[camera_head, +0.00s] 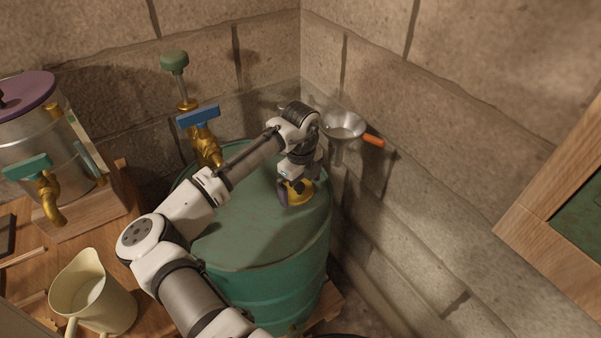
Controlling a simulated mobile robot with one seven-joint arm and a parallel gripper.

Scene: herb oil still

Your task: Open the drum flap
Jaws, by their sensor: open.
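The green drum (250,245) stands in the corner on a wooden surface. A yellow round fitting with a dark part, perhaps the drum flap (299,193), sits on the drum's top near its right edge. My gripper (288,190) is directly over or at this fitting, pointing down. It is open. The wrist hides part of the fitting, and I cannot tell whether the fingers touch it. I also cannot tell whether the flap is up or down.
A metal funnel with an orange handle (345,126) is at the right wall. A cream jug (93,295) and a steel vessel with a purple lid (40,140) stand left. A wooden frame (555,235) is at right.

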